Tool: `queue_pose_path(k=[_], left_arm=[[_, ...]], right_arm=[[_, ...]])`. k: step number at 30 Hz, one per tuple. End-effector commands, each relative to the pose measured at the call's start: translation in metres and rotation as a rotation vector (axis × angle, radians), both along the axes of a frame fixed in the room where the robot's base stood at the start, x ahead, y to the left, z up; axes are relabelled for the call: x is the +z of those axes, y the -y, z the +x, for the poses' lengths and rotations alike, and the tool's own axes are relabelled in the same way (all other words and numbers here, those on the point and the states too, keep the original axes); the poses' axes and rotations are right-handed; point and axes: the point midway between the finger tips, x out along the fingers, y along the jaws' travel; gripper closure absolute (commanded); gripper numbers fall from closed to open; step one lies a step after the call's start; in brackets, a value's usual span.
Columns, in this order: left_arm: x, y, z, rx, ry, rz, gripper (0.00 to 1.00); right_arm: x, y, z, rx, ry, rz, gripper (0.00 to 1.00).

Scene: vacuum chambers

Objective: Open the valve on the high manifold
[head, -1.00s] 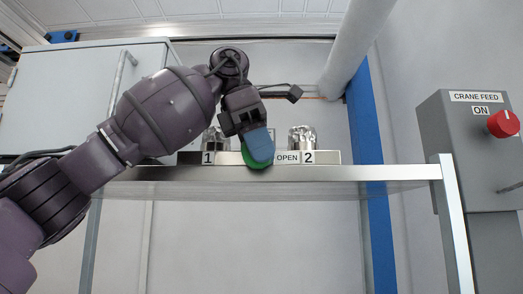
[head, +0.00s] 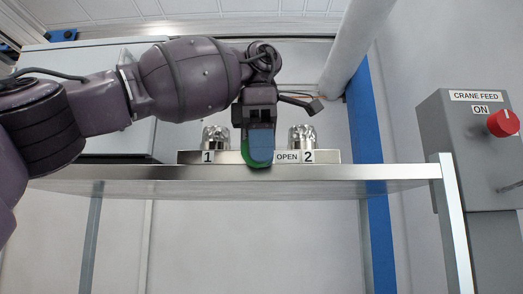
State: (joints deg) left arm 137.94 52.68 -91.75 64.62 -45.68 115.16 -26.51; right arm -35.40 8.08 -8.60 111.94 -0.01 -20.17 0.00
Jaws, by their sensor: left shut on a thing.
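The manifold (head: 326,157) sits on a high metal shelf. It has two silver fittings, one above label 1 (head: 216,138) and one above label 2 (head: 302,138), and an OPEN label (head: 287,157) between them. My left gripper (head: 260,148), with blue fingers, is at the front of the manifold, just left of the OPEN label. It is shut on a green valve handle (head: 248,155). The green shows along the left and lower edge of the fingers, and the rest is hidden behind them. My right gripper is not in view.
The shelf's front edge (head: 390,172) runs below the manifold. A grey crane feed box (head: 470,150) with a red knob (head: 503,123) is on the right. A blue post (head: 370,220) and a pale pipe (head: 350,50) stand behind. The space under the shelf is clear.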

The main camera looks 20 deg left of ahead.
Motion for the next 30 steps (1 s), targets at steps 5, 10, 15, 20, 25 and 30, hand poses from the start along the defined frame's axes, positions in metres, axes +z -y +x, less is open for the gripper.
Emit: queue_pose_path(k=[5, 10, 15, 20, 25, 30], left_arm=[[0.0007, 0.0006, -0.0006, 0.004, -0.015, 0.069, 0.98], [0.0, 0.0006, -0.0007, 0.003, -0.033, 0.127, 0.98], [-0.0008, 0.0006, -0.0003, 0.002, -0.048, 0.178, 0.98], [-0.0014, 0.0007, -0.0003, 0.003, -0.059, 0.214, 0.98], [-0.0022, 0.0004, 0.0, 0.002, -0.068, 0.24, 0.98], [-0.0023, 0.0004, -0.0001, 0.001, -0.072, 0.251, 0.98]], right_arm=[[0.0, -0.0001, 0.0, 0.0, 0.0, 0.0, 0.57], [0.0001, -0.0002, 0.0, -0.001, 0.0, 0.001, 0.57], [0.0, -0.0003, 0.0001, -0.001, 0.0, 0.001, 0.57], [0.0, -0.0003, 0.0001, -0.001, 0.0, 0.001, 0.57], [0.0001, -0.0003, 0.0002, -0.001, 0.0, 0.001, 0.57], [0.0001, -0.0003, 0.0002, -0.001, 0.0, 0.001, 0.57]])
